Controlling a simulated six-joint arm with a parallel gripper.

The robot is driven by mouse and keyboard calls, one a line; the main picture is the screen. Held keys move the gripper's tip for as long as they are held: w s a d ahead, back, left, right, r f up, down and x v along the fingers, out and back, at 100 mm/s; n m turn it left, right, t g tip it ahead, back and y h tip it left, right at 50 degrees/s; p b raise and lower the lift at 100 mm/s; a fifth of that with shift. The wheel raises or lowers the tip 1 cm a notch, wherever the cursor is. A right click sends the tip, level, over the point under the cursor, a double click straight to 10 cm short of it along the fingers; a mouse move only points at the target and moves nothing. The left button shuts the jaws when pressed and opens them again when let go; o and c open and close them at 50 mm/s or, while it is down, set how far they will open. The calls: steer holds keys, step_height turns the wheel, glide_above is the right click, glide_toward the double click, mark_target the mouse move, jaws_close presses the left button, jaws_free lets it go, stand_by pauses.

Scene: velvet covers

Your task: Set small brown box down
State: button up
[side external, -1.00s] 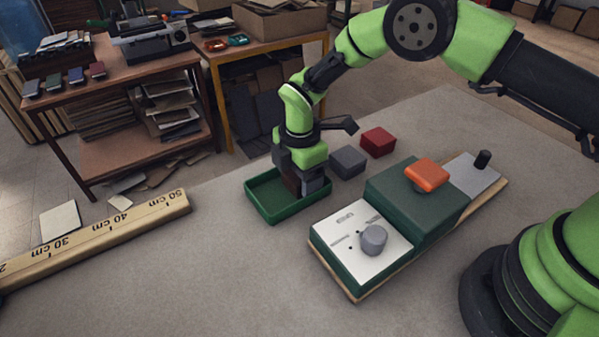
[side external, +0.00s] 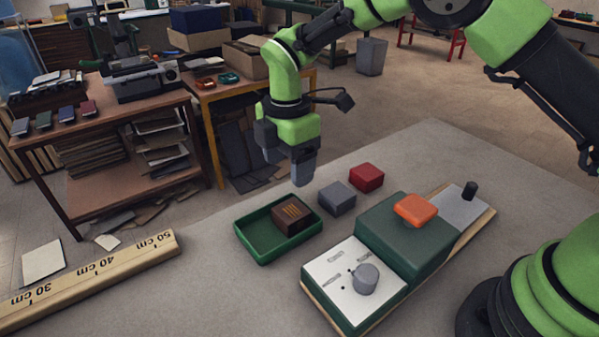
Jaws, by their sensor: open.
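The small brown box (side external: 291,216) sits inside the green tray (side external: 262,258), toward the tray's right side. Its top carries lighter golden stripes. My gripper (side external: 290,172) hangs above the box with clear space between them. It points down, is open and holds nothing. The finger gap is hard to see from this side.
A grey box (side external: 337,198) and a red box (side external: 366,177) stand right of the tray. A green device with an orange button (side external: 415,209) and a grey knob (side external: 365,278) lies further right. A wooden ruler (side external: 95,277) lies at the left.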

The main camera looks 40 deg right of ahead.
steer(key=s+d+r+m+t+y, duration=0.1)
steer(key=s+d+r+m+t, duration=0.15)
steer(key=s+r+m, duration=0.4)
steer(key=s+d+r+m+t+y, duration=0.1)
steer(key=s+d+r+m, duration=0.25)
steer(key=r, duration=0.65)
steer(key=s+d+r+m+t, duration=0.1)
steer(key=s+d+m+t, duration=0.1)
steer(key=s+m, duration=0.4)
steer(key=s+d+r+m+t, duration=0.1)
steer(key=s+d+m, duration=0.1)
steer(key=s+m, duration=0.4)
steer(key=shift+s+t, duration=0.35)
steer(key=shift+s, duration=0.7)
